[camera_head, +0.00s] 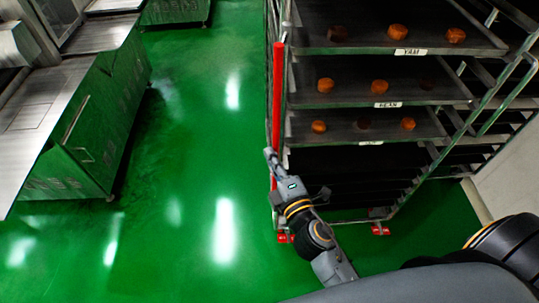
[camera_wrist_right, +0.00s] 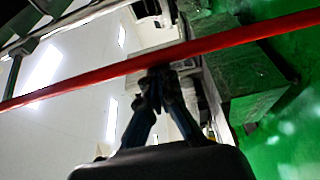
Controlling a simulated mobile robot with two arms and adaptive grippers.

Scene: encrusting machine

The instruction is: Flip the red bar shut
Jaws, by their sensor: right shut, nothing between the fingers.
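The red bar (camera_head: 278,95) stands upright along the left front edge of the tray rack (camera_head: 287,110). In the right wrist view the red bar (camera_wrist_right: 100,74) runs slantwise across the picture, just ahead of the fingertips. My right gripper (camera_head: 269,154) is at the bar's lower part in the head view. Its fingers (camera_wrist_right: 155,90) are shut together with nothing between them. They are at or very close to the bar; I cannot tell whether they touch it. My left gripper is in neither view.
The rack holds several dark trays (camera_head: 350,45) with brown round pieces and white labels. Red casters (camera_head: 379,230) are under it. A steel machine (camera_head: 85,130) stands at the left. The green floor (camera_head: 190,150) between them is clear. A pale wall (camera_head: 505,170) is at the right.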

